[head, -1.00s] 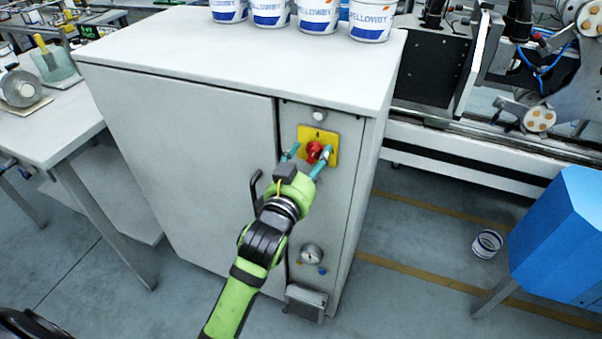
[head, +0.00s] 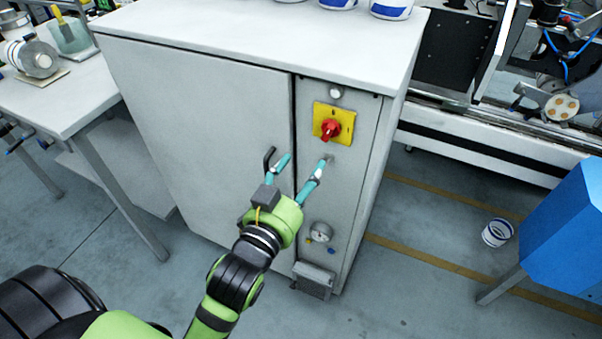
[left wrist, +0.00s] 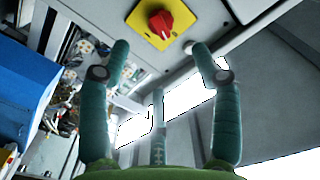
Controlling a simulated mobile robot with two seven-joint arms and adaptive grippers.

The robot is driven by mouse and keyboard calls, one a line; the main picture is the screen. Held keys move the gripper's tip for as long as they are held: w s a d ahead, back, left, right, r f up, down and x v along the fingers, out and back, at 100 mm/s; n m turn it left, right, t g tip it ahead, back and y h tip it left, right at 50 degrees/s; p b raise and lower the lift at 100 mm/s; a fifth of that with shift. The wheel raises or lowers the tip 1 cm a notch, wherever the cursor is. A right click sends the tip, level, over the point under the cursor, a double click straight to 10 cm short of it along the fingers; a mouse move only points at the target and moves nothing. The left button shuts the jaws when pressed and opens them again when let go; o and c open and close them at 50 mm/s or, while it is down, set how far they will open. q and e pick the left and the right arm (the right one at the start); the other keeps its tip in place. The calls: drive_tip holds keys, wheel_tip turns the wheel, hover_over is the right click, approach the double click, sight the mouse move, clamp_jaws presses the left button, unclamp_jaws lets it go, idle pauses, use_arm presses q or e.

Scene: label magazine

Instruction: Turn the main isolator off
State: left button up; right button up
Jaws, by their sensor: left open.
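The main isolator is a red rotary knob (head: 331,129) on a yellow square plate (head: 347,114), high on the narrow right panel of the grey cabinet (head: 190,110). It also shows in the left wrist view, as the red knob (left wrist: 161,23) on its yellow plate (left wrist: 153,40). My left gripper (head: 303,163) is open and empty, with its teal fingers below and left of the knob and apart from it. In the left wrist view the knob lies beyond the spread fingertips. The knob is fully visible; I cannot read its position markings. My right gripper is not in view.
A black door handle (head: 268,158) is close to the left finger. Below are a round gauge (head: 320,232) and a grey box (head: 313,280). White tubs (head: 391,9) stand on the cabinet.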

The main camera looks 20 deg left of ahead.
sight(326, 136)
use_arm(q)
drive_tip(key=w+p, duration=0.1)
drive_tip(key=w, duration=0.3)
drive_tip(key=w+p, duration=0.1)
drive_tip(key=w, duration=0.3)
drive_tip(key=w+p, duration=0.2)
drive_tip(key=w, duration=0.2)
drive_tip(key=shift+w+d, duration=0.1)
drive_tip(key=shift+d, duration=0.15)
